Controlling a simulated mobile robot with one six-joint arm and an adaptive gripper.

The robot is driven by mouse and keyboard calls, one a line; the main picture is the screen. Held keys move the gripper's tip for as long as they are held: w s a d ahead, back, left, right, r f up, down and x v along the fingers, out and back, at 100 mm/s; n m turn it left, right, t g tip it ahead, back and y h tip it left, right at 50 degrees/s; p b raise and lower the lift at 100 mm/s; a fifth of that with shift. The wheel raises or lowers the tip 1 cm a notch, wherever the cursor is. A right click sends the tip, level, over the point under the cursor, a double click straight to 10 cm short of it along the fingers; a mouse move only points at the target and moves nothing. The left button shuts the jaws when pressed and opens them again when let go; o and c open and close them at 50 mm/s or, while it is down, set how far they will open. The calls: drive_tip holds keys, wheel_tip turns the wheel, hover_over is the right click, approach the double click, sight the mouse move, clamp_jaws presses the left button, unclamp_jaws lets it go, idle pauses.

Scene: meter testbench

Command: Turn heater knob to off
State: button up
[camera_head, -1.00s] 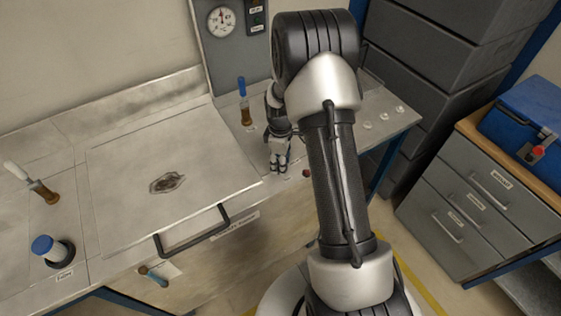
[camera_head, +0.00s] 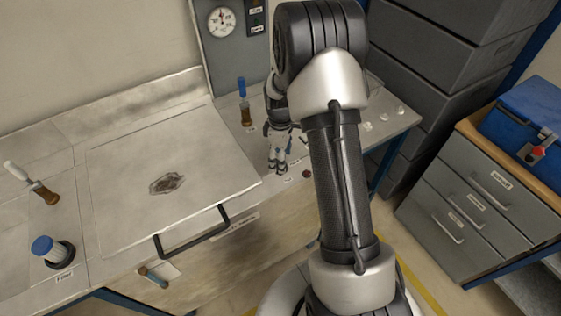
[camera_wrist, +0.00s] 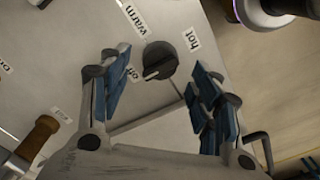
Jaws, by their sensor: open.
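The heater knob (camera_wrist: 160,62) is a round dark knob with a white pointer mark on a pale panel in the wrist view. Its mark faces the lower left of the picture, on the side of the "off" label (camera_wrist: 131,73), which a finger partly covers. The labels "warm" (camera_wrist: 136,20) and "hot" (camera_wrist: 192,38) are beside it. My gripper (camera_wrist: 158,72) is open, with its blue-padded fingers on either side of the knob; contact cannot be told. In the head view my gripper (camera_head: 279,163) points down at the bench's front right, and the knob cannot be made out there.
A large lid (camera_head: 130,180) with a black handle (camera_head: 190,236) lies left of my gripper. A blue-topped brown tool (camera_head: 246,112) stands behind it. A gauge (camera_head: 221,20) is on the back panel.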

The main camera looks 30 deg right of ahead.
wheel_tip(320, 180, up, 9)
idle(0.3)
idle(0.4)
drive_tip(key=s+a+r+m+t, duration=0.1)
drive_tip(key=s+a+r+m, duration=0.1)
drive_tip(key=s+a+r, duration=0.5)
drive_tip(key=s+a+r+m+t, duration=0.1)
drive_tip(key=s+a+r+m, duration=0.2)
drive_tip(key=r, duration=0.6)
drive_tip(key=s+a+r+m+t, duration=0.1)
drive_tip(key=s+a+m, duration=0.1)
drive_tip(key=s, duration=0.6)
drive_tip(key=s+a+r+m+t+b, duration=0.1)
drive_tip(key=s+a+m, duration=0.1)
drive_tip(key=s, duration=0.6)
drive_tip(key=shift+r+m+t, duration=0.2)
drive_tip(key=shift+m+t, duration=0.1)
drive_tip(key=shift+a, duration=0.1)
drive_tip(key=shift+c, duration=0.2)
